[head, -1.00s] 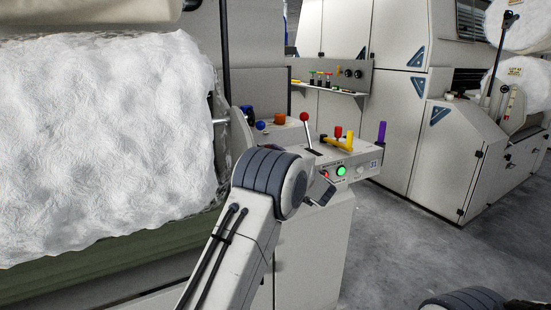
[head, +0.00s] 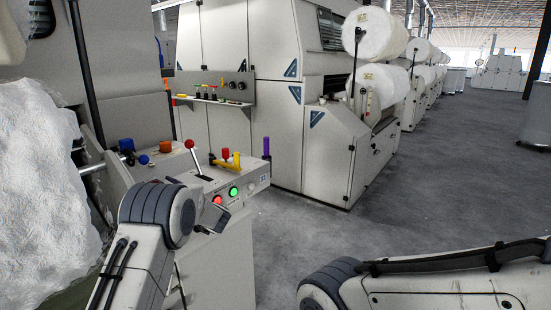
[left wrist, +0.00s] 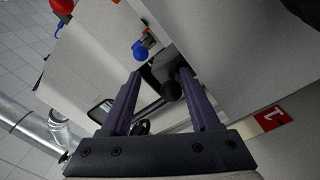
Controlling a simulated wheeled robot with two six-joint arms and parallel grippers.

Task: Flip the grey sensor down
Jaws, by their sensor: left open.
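In the left wrist view my left gripper (left wrist: 161,73) is open, with its two dark purple fingers apart. Past its fingertips is a dark grey block with a round knob (left wrist: 172,88). A dark rod runs from it down-left, behind the left finger, towards a small dark-framed plate (left wrist: 98,108). This looks like the grey sensor, but I cannot be sure. I cannot tell whether the fingers touch it. In the head view my left arm's wrist hides much of this area, and a small dark plate (head: 218,217) shows beside it. My right gripper is out of view.
White fibre (head: 45,190) fills the left. Open floor (head: 420,180) lies right.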

